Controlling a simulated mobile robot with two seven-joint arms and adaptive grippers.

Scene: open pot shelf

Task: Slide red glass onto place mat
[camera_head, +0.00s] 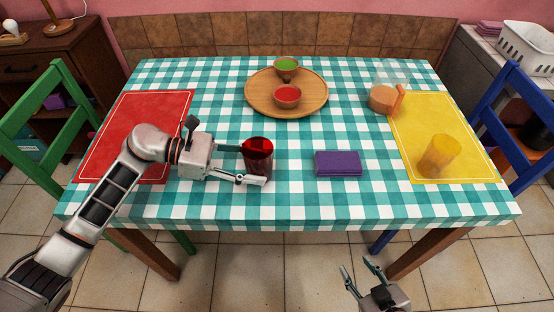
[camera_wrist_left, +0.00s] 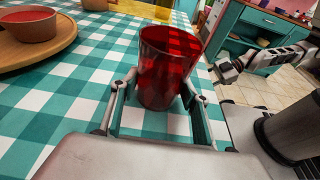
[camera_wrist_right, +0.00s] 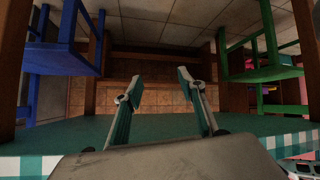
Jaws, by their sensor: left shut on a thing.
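The red glass (camera_head: 258,158) stands upright on the checkered tablecloth, right of the red place mat (camera_head: 118,130) and clear of it. My left gripper (camera_head: 254,164) reaches in from the left and is shut on the red glass. In the left wrist view the red glass (camera_wrist_left: 167,70) sits between the two fingers. The yellow place mat (camera_head: 420,115) lies at the right end of the table. A yellow glass (camera_head: 438,156) stands on it. My right gripper (camera_head: 361,269) is open and empty, in front of the table's near edge. It also shows open in the right wrist view (camera_wrist_right: 160,85).
A round wooden tray (camera_head: 258,99) with a green-filled bowl (camera_head: 286,66) and a red-filled bowl (camera_head: 287,96) stands at the back. A purple folded napkin (camera_head: 338,163) lies right of the red glass. A clear pitcher (camera_head: 386,97) stands beside the yellow mat.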

